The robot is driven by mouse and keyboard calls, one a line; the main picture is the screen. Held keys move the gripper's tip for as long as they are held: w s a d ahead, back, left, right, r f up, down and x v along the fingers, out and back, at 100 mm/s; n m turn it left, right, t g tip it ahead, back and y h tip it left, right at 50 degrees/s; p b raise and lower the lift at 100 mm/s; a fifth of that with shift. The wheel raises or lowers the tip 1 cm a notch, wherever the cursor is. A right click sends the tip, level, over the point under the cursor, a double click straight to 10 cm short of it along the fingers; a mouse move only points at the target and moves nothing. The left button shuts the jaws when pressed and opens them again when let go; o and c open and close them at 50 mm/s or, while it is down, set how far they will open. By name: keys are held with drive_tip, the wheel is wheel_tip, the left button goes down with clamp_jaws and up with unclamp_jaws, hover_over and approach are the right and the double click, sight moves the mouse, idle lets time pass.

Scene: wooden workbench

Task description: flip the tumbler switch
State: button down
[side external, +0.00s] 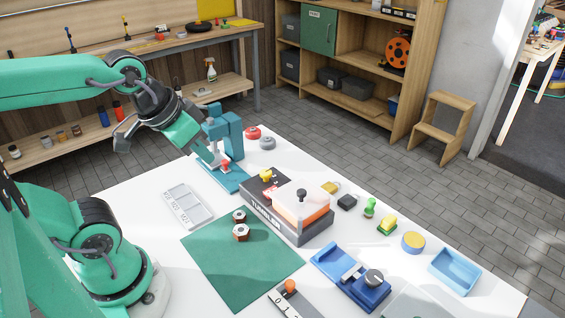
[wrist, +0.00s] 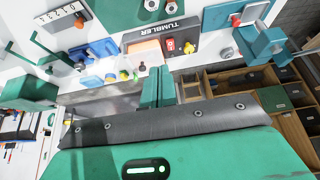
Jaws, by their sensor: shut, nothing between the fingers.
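The tumbler box (side external: 264,213) is a dark grey case marked TUMBLER in the middle of the white bench. I cannot tell the lever's position. My gripper (wrist: 158,70) is shut and empty, apart from the box. In the side view my gripper (side external: 204,152) is up left of it.
A teal press-like stand (side external: 228,135) rises close to my gripper. A grey tray (side external: 184,206) and a green mat (side external: 240,268) with two hex pieces lie left of the box. A blue slide fixture (side external: 345,275) and several small parts lie right of it.

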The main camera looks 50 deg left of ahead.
drive_tip(key=shift+w+r, duration=0.1)
drive_tip(key=shift+w, duration=0.05)
drive_tip(key=w+a+f+g, duration=0.1)
drive_tip(key=w+f+g, duration=0.1)
drive_tip(key=w, duration=0.7)
drive_tip(key=w+a+f+g, duration=0.1)
drive_tip(key=w+f+g, duration=0.1)
drive_tip(key=w, duration=0.7)
drive_tip(key=shift+f+g, duration=0.2)
drive_tip(key=shift+g, duration=0.6)
drive_tip(key=shift+f, duration=0.1)
wheel_tip(320, 180, down, 14)
drive_tip(key=shift+r, duration=0.1)
idle(0.5)
idle(0.4)
